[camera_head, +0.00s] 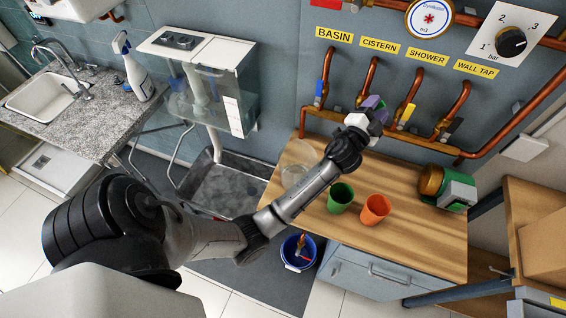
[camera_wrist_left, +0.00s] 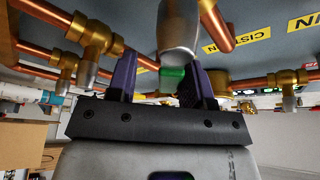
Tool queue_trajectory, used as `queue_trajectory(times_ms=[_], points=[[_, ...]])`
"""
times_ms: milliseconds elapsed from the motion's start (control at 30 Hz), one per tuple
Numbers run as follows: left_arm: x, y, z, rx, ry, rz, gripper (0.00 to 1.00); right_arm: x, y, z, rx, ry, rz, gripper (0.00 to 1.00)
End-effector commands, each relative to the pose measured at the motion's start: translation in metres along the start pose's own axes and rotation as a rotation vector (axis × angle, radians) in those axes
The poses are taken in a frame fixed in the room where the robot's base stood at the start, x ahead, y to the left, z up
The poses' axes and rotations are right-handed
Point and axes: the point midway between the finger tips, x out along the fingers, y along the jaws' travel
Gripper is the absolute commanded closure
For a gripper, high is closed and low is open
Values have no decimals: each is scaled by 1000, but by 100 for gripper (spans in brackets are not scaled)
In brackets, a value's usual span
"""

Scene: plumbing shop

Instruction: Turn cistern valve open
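The cistern valve sits on the wall pipes below the yellow CISTERN label (camera_head: 380,46) and is largely hidden by my left gripper (camera_head: 375,107) in the head view. In the left wrist view its green handle (camera_wrist_left: 172,77) shows between the two purple fingers of my left gripper (camera_wrist_left: 160,76), under a grey cylindrical fitting (camera_wrist_left: 178,28). The fingers stand apart. The handle lies close to the right finger; I cannot tell whether it touches. My right gripper is in neither view.
Neighbouring valves have a blue handle (camera_head: 319,89) under BASIN and a yellow one (camera_head: 405,114) under SHOWER. Copper pipes run close by. Below, a wooden counter (camera_head: 420,240) bears a green cup (camera_head: 340,197), an orange cup (camera_head: 375,210) and a clear container (camera_head: 296,165).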

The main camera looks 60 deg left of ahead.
Motion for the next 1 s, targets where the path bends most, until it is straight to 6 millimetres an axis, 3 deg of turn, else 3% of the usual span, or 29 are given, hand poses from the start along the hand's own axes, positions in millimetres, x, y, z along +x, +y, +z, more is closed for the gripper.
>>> queue_trajectory(times_ms=[33,700,867,1000], points=[[2,-3,-4,46,1,20,54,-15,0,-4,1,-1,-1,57],[-2,26,6,551,0,229,54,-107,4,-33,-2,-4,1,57],[-4,32,9,646,0,270,54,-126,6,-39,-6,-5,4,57],[-30,32,11,641,1,269,54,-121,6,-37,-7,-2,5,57]])
